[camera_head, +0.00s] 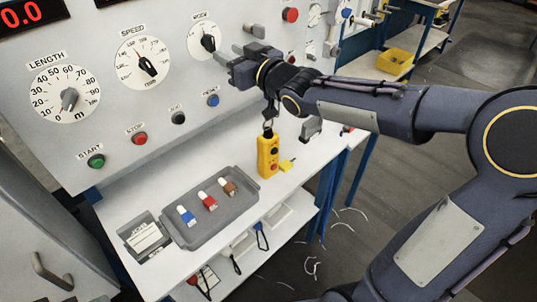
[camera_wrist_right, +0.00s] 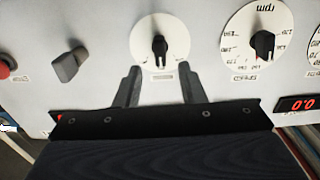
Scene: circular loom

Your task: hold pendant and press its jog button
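The yellow pendant (camera_head: 268,157) hangs upright by its dark top loop at the right end of the white shelf, below my right arm. Its face has dark buttons and a red one; their labels are too small to read. My right gripper (camera_head: 240,57) is up in front of the machine panel, above the pendant and apart from it. In the right wrist view, the right gripper (camera_wrist_right: 160,88) has its fingers wide apart with nothing between them, facing a panel dial. The pendant does not show in that view. My left gripper is in no view.
The panel carries the length dial (camera_head: 69,95), speed dial (camera_head: 143,62) and mode dial (camera_head: 204,41), plus several push buttons. A grey tray (camera_head: 222,225) with small coloured items sits on the shelf. A yellow tag (camera_head: 287,165) lies beside the pendant. A yellow bin (camera_head: 394,61) stands behind.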

